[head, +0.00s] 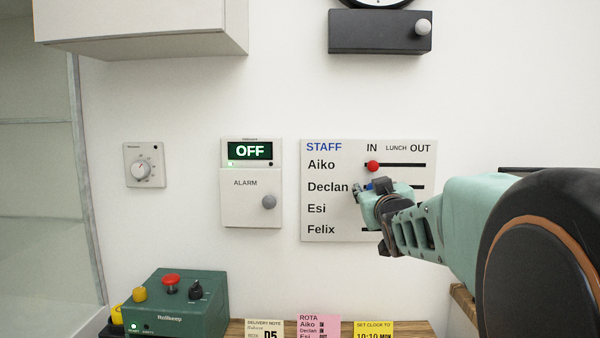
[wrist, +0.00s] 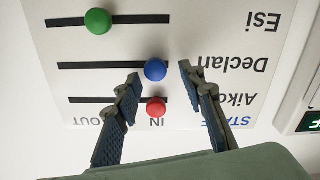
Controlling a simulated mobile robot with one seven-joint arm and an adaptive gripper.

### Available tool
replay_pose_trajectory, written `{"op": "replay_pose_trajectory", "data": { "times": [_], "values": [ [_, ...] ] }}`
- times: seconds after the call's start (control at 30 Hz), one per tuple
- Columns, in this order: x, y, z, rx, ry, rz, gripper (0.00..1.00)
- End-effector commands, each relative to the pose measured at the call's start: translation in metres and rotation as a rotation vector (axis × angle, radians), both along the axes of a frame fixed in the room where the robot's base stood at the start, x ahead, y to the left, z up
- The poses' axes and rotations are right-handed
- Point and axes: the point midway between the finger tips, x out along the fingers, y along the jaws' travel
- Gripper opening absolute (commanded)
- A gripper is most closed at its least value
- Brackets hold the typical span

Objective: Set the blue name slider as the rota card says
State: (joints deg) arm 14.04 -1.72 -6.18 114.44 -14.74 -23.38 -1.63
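The staff board (head: 320,218) hangs on the wall, with name rows and IN, LUNCH and OUT columns. In the wrist view, which shows it upside down, the blue knob (wrist: 155,70) sits in Declan's slot at the IN end. My gripper (wrist: 159,73) is open, one finger on each side of the blue knob, with gaps to it. In the head view my gripper (head: 363,187) covers most of Declan's slot and hides the Esi and Felix knobs. The pink rota card (head: 333,331) stands at the bottom edge, its lower part cut off. Its word for Declan is too small to read surely.
The red knob (wrist: 156,107) in Aiko's slot is at IN, close to my fingers. Esi's green knob (wrist: 97,21) is near mid-slot. The alarm box (head: 235,212) reads OFF left of the board. A green control box (head: 185,320) stands below.

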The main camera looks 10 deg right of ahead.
Motion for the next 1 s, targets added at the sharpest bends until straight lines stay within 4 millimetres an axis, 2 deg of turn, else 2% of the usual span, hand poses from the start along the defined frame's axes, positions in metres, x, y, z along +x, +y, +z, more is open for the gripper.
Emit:
{"op": "replay_pose_trajectory", "data": {
  "times": [0.33, 0.6, 1.0],
  "values": [
    [0.0, 0.002, 0.071, -0.004, -0.006, 0.002, 0.37],
    [0.0, 0.001, 0.09, -0.002, -0.002, 0.003, 0.37],
    [0.0, 0.001, 0.093, -0.001, -0.001, 0.001, 0.37]
  ]
}}
